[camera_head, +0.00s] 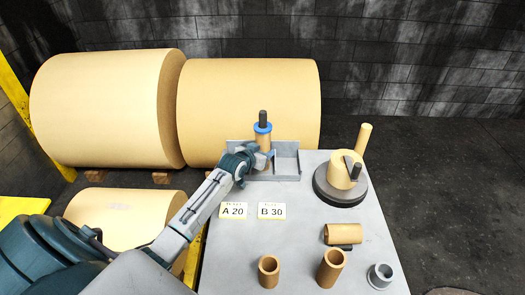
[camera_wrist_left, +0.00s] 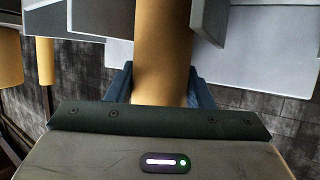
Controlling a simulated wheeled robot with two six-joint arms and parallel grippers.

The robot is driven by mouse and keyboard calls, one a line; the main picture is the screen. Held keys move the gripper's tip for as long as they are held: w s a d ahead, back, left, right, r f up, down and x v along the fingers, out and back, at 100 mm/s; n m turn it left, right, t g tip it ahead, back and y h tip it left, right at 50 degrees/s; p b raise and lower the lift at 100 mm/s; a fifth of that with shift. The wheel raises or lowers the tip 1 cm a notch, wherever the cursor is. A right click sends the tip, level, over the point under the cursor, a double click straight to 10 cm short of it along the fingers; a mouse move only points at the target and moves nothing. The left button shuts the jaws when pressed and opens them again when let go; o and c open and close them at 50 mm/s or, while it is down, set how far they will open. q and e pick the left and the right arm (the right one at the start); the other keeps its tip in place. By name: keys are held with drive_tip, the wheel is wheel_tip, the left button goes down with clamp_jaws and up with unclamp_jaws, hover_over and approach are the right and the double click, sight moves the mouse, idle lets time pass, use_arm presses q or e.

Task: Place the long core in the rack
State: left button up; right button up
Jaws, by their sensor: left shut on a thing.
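A tan core (camera_head: 264,141) stands upright at the grey rack (camera_head: 286,166) at the table's back edge. A blue ring (camera_head: 262,127) and a dark peg (camera_head: 263,115) show at its top. My left gripper (camera_head: 258,158) is shut on this core. The left wrist view shows the core (camera_wrist_left: 163,50) between the blue fingers (camera_wrist_left: 160,88). The gripper hides the core's lower part, so I cannot tell whether it rests on the rack floor. The rack's right compartment looks empty. My right gripper is not in view.
Labels A 20 (camera_head: 233,210) and B 30 (camera_head: 272,210) lie before the rack. Two upright tubes (camera_head: 269,272) (camera_head: 331,268), a lying tube (camera_head: 338,234) and a grey collar (camera_head: 380,276) are nearer. A round dark base (camera_head: 340,194) carries a tan roll (camera_head: 343,173).

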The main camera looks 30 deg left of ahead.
use_arm(q)
drive_tip(key=shift+f, duration=0.15)
drive_tip(key=shift+f, duration=0.2)
drive_tip(key=o, duration=1)
drive_tip(key=shift+r, duration=0.15)
drive_tip(key=b+v, duration=0.2)
drive_tip(key=v, duration=1)
drive_tip(key=shift+d, duration=0.1)
